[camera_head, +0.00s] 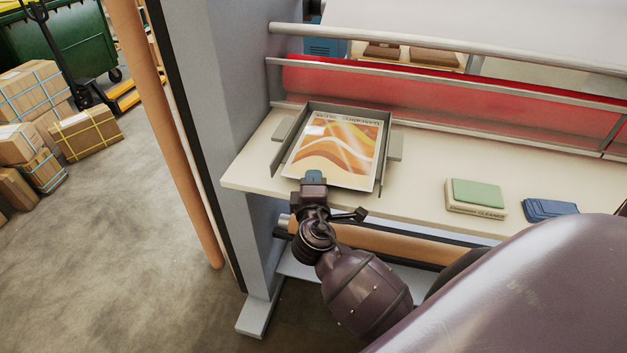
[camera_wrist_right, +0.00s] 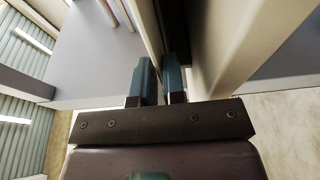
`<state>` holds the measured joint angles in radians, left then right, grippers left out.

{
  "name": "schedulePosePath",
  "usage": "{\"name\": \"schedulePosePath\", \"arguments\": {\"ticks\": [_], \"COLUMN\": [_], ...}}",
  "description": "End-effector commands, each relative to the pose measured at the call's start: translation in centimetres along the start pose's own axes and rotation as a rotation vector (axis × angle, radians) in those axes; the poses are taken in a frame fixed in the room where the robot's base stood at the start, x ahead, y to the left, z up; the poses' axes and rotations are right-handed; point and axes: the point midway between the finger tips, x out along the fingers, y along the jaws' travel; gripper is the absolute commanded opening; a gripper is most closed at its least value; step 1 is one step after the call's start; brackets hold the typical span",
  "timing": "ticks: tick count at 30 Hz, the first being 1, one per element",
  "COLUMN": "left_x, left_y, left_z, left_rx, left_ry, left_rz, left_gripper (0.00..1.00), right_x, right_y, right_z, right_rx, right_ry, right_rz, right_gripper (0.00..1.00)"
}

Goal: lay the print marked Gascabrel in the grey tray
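A print with orange, yellow and white waves (camera_head: 336,146) lies in the grey tray (camera_head: 386,130) on the pale table. A line of dark lettering runs along its far edge, too small to read with certainty. My right gripper (camera_head: 314,177) is at the print's near edge, and its fingertips overlap that edge in the head view. In the right wrist view the two blue fingers (camera_wrist_right: 159,80) stand close together with a narrow gap between them. No print shows clearly in that gap. My left gripper is not in view.
A cream box with a green top (camera_head: 477,195) and a stack of blue items (camera_head: 549,209) lie on the table to the right. A red roller (camera_head: 440,100) and metal bars run behind the tray. A grey upright (camera_head: 222,90) stands left of the table.

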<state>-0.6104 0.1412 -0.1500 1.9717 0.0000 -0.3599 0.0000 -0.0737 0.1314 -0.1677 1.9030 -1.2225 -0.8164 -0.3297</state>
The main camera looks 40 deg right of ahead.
Motion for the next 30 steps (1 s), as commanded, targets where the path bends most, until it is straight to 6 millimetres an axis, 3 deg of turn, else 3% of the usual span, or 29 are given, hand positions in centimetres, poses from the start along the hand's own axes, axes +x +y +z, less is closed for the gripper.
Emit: {"name": "schedulePosePath", "arguments": {"ticks": [1,3,14,20,30], "left_x": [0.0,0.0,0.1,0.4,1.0], "left_y": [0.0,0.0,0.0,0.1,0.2], "left_z": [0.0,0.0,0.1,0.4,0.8], "left_rx": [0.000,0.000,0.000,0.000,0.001], "left_ry": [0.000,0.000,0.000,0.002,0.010], "left_rz": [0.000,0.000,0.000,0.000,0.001], "left_gripper": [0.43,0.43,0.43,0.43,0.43], "right_x": [0.0,0.0,-0.4,-3.1,-9.4], "right_y": [0.0,0.0,0.0,-0.1,-0.1], "right_z": [0.0,0.0,0.0,0.0,0.0], "right_rx": [0.000,0.000,0.001,0.003,0.002], "right_ry": [0.000,0.000,0.001,0.000,0.000], "right_rz": [0.000,0.001,0.000,-0.002,-0.002], "right_gripper": [0.18,0.28,0.28,0.28,0.28]}}
